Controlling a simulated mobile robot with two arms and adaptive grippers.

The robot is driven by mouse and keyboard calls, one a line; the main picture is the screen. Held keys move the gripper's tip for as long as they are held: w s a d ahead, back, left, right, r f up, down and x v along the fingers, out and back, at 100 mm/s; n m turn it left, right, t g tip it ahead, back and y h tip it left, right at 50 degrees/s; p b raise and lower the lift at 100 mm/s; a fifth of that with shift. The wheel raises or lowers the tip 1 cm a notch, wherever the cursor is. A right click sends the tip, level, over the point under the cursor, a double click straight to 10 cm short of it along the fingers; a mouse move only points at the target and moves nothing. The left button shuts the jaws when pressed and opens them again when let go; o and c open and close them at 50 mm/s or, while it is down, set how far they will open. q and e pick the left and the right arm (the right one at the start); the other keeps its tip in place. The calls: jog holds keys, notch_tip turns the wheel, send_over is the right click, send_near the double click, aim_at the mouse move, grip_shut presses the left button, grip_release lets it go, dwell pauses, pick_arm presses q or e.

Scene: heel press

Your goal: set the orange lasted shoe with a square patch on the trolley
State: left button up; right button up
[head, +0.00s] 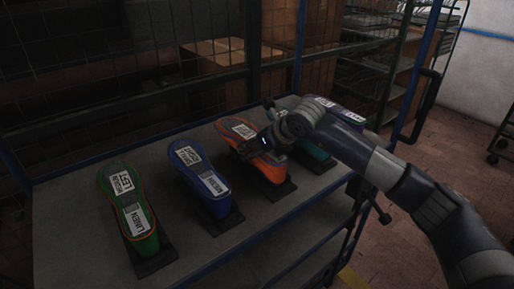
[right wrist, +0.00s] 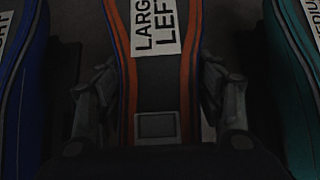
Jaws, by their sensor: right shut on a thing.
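The orange lasted shoe (head: 272,168) stands sole-up on a black holder on the grey shelf, third from the left in the row. In the right wrist view its dark sole (right wrist: 155,92) has an orange and blue rim, a white label reading "LARG… LEFT" and a square patch (right wrist: 156,125). My right gripper (head: 262,147) comes down over this shoe from the right. Its fingers are on both sides of the shoe, shut on it, and the arm hides part of it in the head view. My left gripper is out of view.
A green shoe (head: 134,212) and a blue shoe (head: 205,180) stand to the left on the same shelf (head: 80,243). A teal shoe (head: 318,157) and a purple shoe (head: 346,115) are to the right, partly behind my arm. Cardboard boxes (head: 215,52) lie behind the mesh.

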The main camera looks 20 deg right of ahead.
jog(key=shift+f+b, duration=0.3)
jog(key=shift+b, duration=0.15)
jog(key=o, duration=1.8)
jog(key=shift+o, duration=0.3)
jog(key=shift+s+f, duration=0.1)
jog(key=shift+f, duration=0.15)
jog(key=shift+s+d+r, duration=0.1)
jog(key=shift+s+r, duration=0.05)
jog(key=shift+r, duration=0.15)
jog(key=v, duration=1.1)
jog(key=shift+s+r, duration=0.15)
jog(key=shift+r, duration=0.15)
jog(key=shift+f, duration=0.1)
